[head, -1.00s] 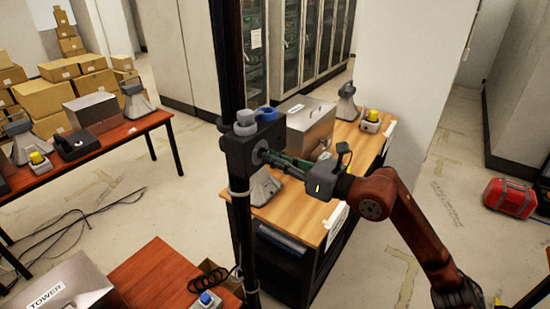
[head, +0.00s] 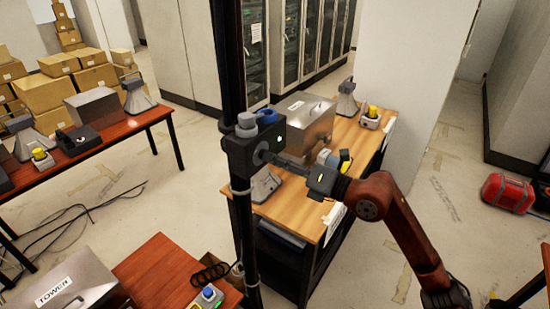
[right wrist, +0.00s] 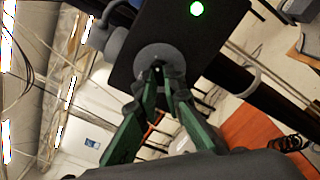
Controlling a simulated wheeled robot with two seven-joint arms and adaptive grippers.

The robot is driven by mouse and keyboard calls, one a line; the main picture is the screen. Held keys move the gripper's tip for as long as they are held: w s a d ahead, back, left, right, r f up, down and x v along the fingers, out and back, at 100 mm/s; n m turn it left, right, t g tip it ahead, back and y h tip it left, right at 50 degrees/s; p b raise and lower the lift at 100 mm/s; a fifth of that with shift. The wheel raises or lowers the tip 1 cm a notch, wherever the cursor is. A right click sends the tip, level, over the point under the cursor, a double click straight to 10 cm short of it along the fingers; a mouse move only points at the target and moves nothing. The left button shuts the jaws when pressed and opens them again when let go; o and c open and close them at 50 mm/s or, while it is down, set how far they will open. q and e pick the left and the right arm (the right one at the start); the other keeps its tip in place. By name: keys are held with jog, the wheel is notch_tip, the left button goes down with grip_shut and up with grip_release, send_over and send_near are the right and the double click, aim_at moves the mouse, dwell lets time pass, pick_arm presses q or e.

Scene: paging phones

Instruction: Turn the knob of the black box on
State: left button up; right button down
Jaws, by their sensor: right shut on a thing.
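The black box (head: 252,148) is fixed on a dark upright pole, with a grey cap and a blue part on top. A small green light glows on its face, and it also shows on the black box in the right wrist view (right wrist: 180,35). The round grey knob (right wrist: 160,55) is on that face. My right gripper (head: 268,157) reaches in from the right, and its green fingers (right wrist: 158,75) are shut on the knob. The fingertips hide part of the knob. My left gripper is not in view.
A wooden table (head: 282,212) behind the pole holds a metal case (head: 305,125) and phone devices. Red-brown tables stand at left and lower front, the front one with a metal TOWER box (head: 75,285). A red case (head: 508,193) lies on the floor at right.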

dwell(0.4)
jog(key=c, duration=2)
grip_release()
jog(key=shift+c, duration=0.2)
jog(key=v, duration=1.2)
